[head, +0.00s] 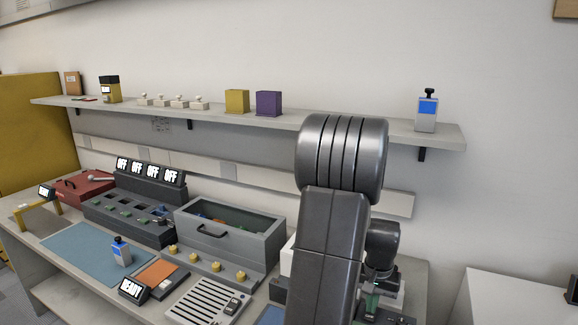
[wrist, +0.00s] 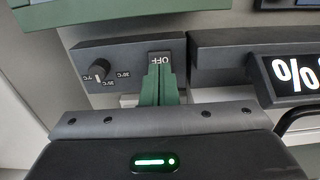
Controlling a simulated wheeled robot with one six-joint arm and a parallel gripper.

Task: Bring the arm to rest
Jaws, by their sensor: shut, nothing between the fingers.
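My gripper (wrist: 161,72) shows in the wrist view with its two green fingers together and nothing between them. The fingertips are just in front of a switch marked OFF (wrist: 160,58) on a dark grey control box (wrist: 125,62). I cannot tell whether they touch it. A knob (wrist: 99,70) with temperature marks is on the same box, left of the fingers. In the head view my arm stands bent at the right of the bench and hides most of what lies behind it.
A wall shelf (head: 445,134) runs behind my arm, with a blue-screened device (head: 427,110) on its right end. Left of my arm the bench holds a grey open bin (head: 262,247), a charger bank (head: 125,213) with OFF displays, and a blue mat (head: 85,246).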

